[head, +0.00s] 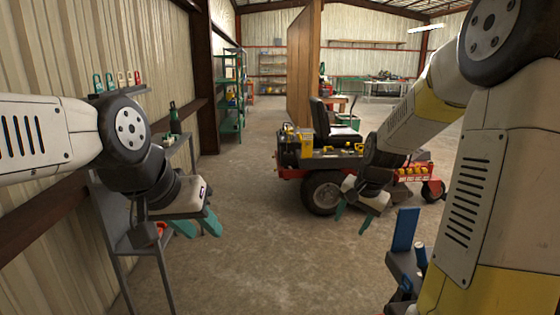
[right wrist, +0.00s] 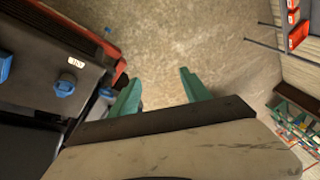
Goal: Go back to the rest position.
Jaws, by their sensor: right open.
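My left gripper (head: 197,223) has teal fingers that stand apart. It hangs on the left of the head view, in front of a grey metal bench, with nothing seen between its fingers. My right gripper (head: 352,218) hangs right of centre in the head view, in front of the riding mower (head: 325,160). In the right wrist view its two teal fingers (right wrist: 160,90) are spread wide, with only bare floor between them.
The grey bench (head: 135,240) stands along the left wall. A blue upright part (head: 404,230) is at the lower right. A green shelf (head: 231,95) stands farther back. The concrete floor (head: 260,240) between my arms is clear.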

